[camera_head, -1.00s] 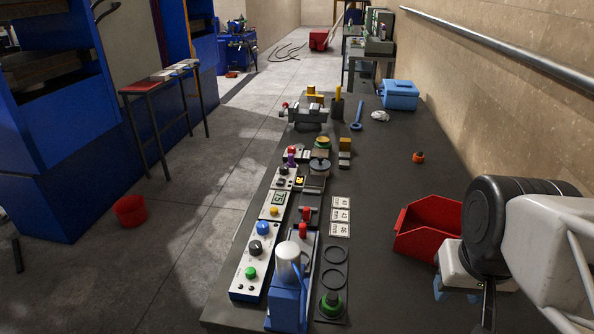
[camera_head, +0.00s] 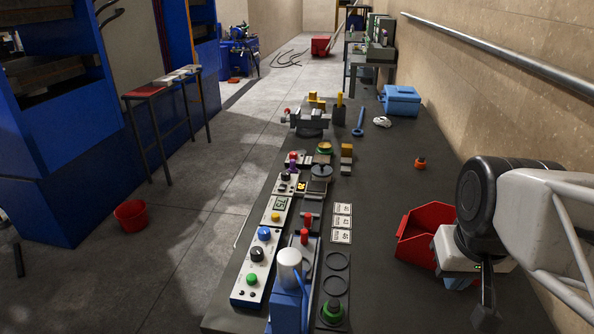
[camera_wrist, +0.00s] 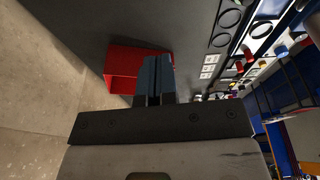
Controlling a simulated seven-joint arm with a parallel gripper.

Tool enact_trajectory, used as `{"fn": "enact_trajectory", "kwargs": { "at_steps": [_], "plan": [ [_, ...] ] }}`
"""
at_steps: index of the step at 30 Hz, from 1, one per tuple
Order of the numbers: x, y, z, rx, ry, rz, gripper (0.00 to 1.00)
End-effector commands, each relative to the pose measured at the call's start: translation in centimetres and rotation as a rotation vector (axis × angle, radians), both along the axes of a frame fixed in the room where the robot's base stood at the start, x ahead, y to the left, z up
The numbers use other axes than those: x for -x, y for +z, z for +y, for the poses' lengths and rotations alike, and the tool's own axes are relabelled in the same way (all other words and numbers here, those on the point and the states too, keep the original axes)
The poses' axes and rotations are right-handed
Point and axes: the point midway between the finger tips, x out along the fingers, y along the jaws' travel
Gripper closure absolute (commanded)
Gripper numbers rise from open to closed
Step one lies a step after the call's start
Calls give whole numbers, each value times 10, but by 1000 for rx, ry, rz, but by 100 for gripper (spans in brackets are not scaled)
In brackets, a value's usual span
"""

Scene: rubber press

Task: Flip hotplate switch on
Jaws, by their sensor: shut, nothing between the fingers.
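My gripper (camera_head: 485,318) is at the lower right of the head view, over the right side of the bench and well apart from the control panels. In the wrist view its dark fingers (camera_wrist: 153,80) are together with nothing between them. Red upright levers (camera_head: 304,236) stand on a unit nearer me. I cannot tell for sure which part is the hotplate switch.
A red open bin (camera_head: 425,225) stands on the bench beside my arm. A blue-based press with a white cylinder (camera_head: 289,268) stands at the front, next to a long panel with blue, black and green knobs (camera_head: 256,254). The bench right of the white cards (camera_head: 342,222) is clear.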

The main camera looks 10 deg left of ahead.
Motion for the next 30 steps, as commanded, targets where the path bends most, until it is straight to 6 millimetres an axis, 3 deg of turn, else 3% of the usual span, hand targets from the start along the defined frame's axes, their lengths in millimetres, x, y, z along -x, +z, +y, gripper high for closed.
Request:
{"fn": "enact_trajectory", "kwargs": {
  "at_steps": [16, 30],
  "plan": [
    [-91, 36, 30, 25, 237, 56, 100],
    [-172, 54, 66, 41, 449, 106, 100]
  ]
}}
